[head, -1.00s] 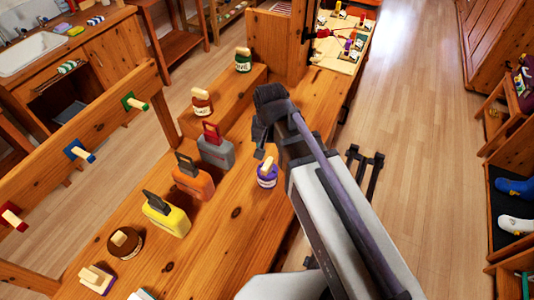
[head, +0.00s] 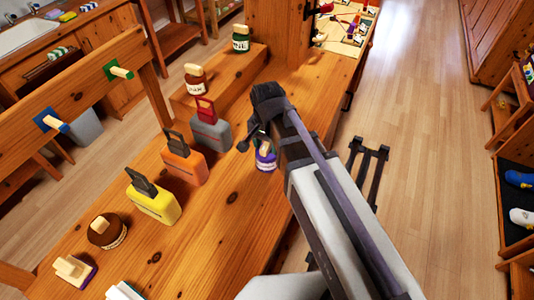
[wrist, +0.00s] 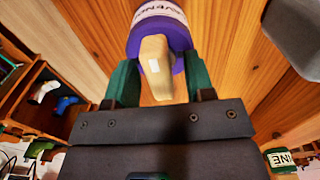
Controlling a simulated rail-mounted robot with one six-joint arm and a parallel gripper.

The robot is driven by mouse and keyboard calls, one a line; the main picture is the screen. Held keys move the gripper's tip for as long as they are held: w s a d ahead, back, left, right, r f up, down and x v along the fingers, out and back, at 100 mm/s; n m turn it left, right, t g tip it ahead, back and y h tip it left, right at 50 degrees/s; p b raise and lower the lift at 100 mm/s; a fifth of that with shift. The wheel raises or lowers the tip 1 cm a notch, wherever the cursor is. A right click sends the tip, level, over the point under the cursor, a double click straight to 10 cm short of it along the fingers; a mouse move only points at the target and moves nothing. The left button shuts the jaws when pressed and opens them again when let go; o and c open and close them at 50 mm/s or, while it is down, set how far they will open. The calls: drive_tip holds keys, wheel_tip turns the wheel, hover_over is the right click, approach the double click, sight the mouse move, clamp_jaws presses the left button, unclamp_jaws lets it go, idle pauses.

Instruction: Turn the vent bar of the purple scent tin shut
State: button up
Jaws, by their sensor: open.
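The purple scent tin (head: 265,161) stands on the wooden bench top, beside my arm in the head view. The wrist view shows its purple lid (wrist: 180,62) and pale lettered label (wrist: 155,12) at the top. The pale wooden vent bar (wrist: 155,68) lies across the lid, pointing toward my gripper. My gripper (wrist: 160,77) is open, with one green finger on each side of the bar. Narrow gaps seem to show beside the bar; I cannot tell whether either finger touches the tin. In the head view my gripper (head: 257,135) partly covers the tin.
Grey (head: 210,131), orange (head: 184,163) and yellow (head: 152,200) cases stand left of the tin. A brown round tin (head: 107,232) sits nearer the front. The bench's right edge is close.

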drive_tip(key=shift+c, duration=0.2)
clamp_jaws()
idle(0.3)
drive_tip(key=shift+n, duration=0.4)
drive_tip(key=n, duration=0.3)
drive_tip(key=shift+n, duration=0.4)
drive_tip(key=n, duration=0.4)
drive_tip(key=shift+n, duration=0.3)
drive_tip(key=n, duration=0.8)
drive_tip(key=shift+n, duration=0.3)
